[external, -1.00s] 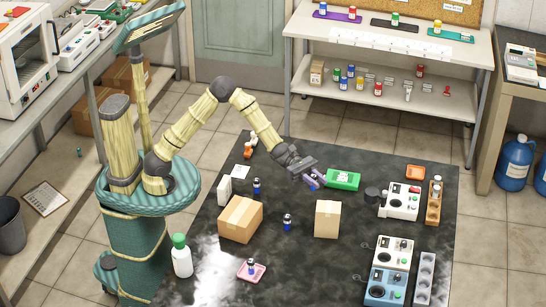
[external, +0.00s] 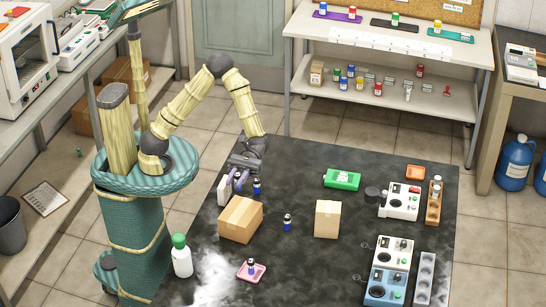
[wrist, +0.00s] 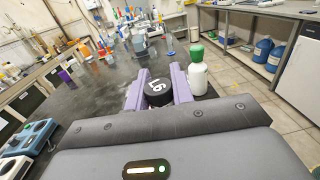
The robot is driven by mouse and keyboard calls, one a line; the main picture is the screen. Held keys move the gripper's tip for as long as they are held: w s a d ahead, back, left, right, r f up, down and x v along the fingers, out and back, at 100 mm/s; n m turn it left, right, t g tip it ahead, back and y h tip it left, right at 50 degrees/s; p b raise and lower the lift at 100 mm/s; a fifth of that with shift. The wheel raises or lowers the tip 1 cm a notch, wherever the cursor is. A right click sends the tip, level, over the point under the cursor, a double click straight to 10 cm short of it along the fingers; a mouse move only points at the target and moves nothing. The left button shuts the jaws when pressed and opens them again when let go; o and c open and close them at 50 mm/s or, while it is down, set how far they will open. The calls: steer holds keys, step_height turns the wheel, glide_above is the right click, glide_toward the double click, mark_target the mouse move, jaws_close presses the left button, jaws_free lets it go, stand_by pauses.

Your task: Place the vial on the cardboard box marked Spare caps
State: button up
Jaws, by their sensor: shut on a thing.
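My gripper (external: 238,180) is over the back left part of the black table, with its purple fingers pointing down. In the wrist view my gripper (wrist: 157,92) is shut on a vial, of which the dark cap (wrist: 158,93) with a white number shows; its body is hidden. Two cardboard boxes stand on the table: a larger one (external: 241,219) just in front of my gripper and a smaller one (external: 327,219) to the right. I cannot read a Spare caps marking on either. The held vial is apart from both boxes.
A third is on a pink tray (external: 259,274). A green-capped white bottle (external: 182,261) stands at the front left.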

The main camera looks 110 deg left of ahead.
steer(key=shift+f, duration=0.1)
glide_above(238, 214)
step_height(238, 214, down, 6)
steer(key=shift+f, duration=0.1)
stand_by(0.4)
steer(key=shift+f, duration=1.8)
steer(key=shift+f+b, duration=0.1)
steer(key=shift+b, duration=0.2)
steer(key=o, duration=1)
steer(key=shift+c, duration=0.2)
